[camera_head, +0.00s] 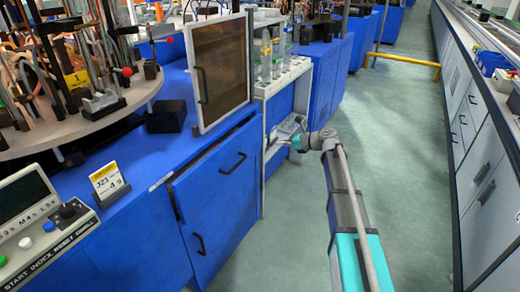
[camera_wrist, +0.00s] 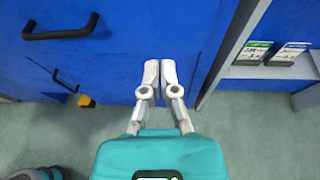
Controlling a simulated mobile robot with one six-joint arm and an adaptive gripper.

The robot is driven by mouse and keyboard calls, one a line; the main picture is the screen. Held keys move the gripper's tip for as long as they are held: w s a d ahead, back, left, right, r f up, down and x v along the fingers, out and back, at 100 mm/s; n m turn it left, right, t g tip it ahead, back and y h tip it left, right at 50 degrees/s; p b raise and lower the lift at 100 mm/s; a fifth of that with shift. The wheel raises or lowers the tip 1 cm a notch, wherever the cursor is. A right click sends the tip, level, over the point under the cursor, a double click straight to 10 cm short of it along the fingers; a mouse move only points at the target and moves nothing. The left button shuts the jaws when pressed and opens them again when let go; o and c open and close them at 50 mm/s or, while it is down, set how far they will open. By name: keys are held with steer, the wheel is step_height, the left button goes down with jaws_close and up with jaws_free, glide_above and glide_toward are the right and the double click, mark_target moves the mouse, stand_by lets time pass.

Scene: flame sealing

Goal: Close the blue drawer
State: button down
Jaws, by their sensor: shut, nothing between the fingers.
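The blue drawer (camera_head: 222,168) is in the cabinet at the centre left of the head view. Its front stands out from the cabinet, with a dark gap behind its top edge. Its black handle (camera_wrist: 62,30) shows at the upper left of the wrist view. My gripper (camera_wrist: 160,70) is shut and empty, its two pale fingertips together in front of blue panelling. In the head view my gripper (camera_head: 294,141) is to the right of the drawer, near the white shelf unit. Whether the fingertips touch the panel, I cannot tell.
A lower handle (camera_head: 200,245) sits on the blue front below. The white shelf unit (camera_head: 274,85) with bottles stands beside the cabinet. A framed brown panel (camera_head: 221,70) stands on the cabinet top. The green floor aisle (camera_head: 400,130) is open up to the grey cabinets on the right.

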mark_target(255, 136)
steer(key=d+t+y+b, duration=0.1)
steer(key=b, duration=0.1)
steer(key=d+f+t+y+b, duration=0.1)
steer(key=b, duration=0.1)
steer(key=d+b, duration=0.1)
steer(key=b, duration=0.1)
steer(key=shift+s+d+f+m+t+y, duration=0.3)
steer(key=shift+s+d+f+t+y, duration=0.05)
steer(key=shift+s+f+t+y, duration=0.05)
steer(key=shift+a, duration=0.1)
steer(key=x, duration=1.4)
steer(key=shift+w, duration=0.1)
